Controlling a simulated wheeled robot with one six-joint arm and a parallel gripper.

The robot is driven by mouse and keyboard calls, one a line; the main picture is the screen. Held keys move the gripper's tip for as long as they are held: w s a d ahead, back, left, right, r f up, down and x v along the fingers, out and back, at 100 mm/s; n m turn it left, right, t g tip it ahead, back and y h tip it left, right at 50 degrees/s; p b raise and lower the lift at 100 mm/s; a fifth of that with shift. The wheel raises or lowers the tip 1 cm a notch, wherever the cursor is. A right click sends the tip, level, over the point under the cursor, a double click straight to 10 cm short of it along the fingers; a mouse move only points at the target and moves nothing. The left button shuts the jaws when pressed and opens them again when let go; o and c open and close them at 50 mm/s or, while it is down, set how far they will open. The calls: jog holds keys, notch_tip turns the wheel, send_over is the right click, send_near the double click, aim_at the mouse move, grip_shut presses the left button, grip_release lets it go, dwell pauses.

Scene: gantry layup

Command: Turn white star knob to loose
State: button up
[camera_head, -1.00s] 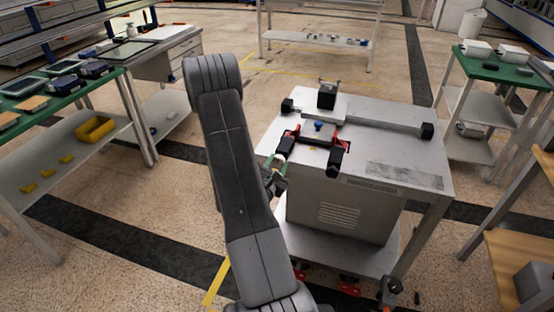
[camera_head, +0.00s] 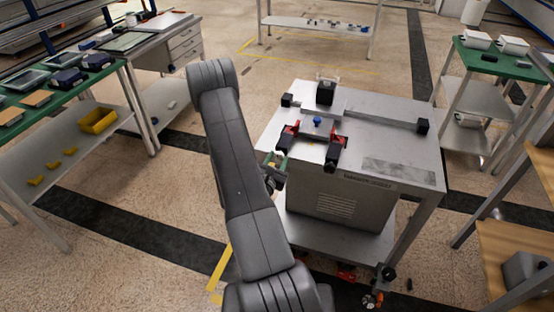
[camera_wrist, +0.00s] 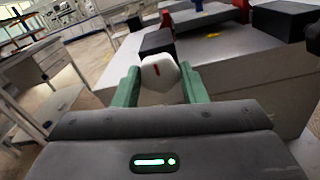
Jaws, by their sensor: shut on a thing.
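In the wrist view, the white star knob (camera_wrist: 160,80) with a red mark on its face sits between the green fingers of my gripper (camera_wrist: 164,88). The fingers are shut on its two sides. The knob is at the near left side of the metal table (camera_head: 400,150). In the head view, my gripper (camera_head: 274,170) is at the left edge of the table, and the knob itself is too small and hidden to make out.
Red and black clamps (camera_head: 288,136) and a blue knob (camera_head: 317,121) stand on the tabletop. A black block (camera_head: 325,92) stands behind them. A green-topped bench (camera_head: 60,95) is at the left, with open floor between.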

jog(key=shift+f, duration=0.15)
jog(key=o, duration=1)
jog(key=shift+c, duration=0.2)
jog(key=shift+s, duration=0.15)
jog(key=b+v, duration=0.2)
jog(key=v, duration=1.1)
jog(key=shift+s+b, duration=0.25)
jog(key=shift+b, duration=0.15)
jog(key=shift+a, duration=0.1)
jog(key=p+x, duration=0.2)
jog(key=x, duration=1.2)
jog(key=shift+p, duration=0.4)
jog(key=shift+s, duration=0.1)
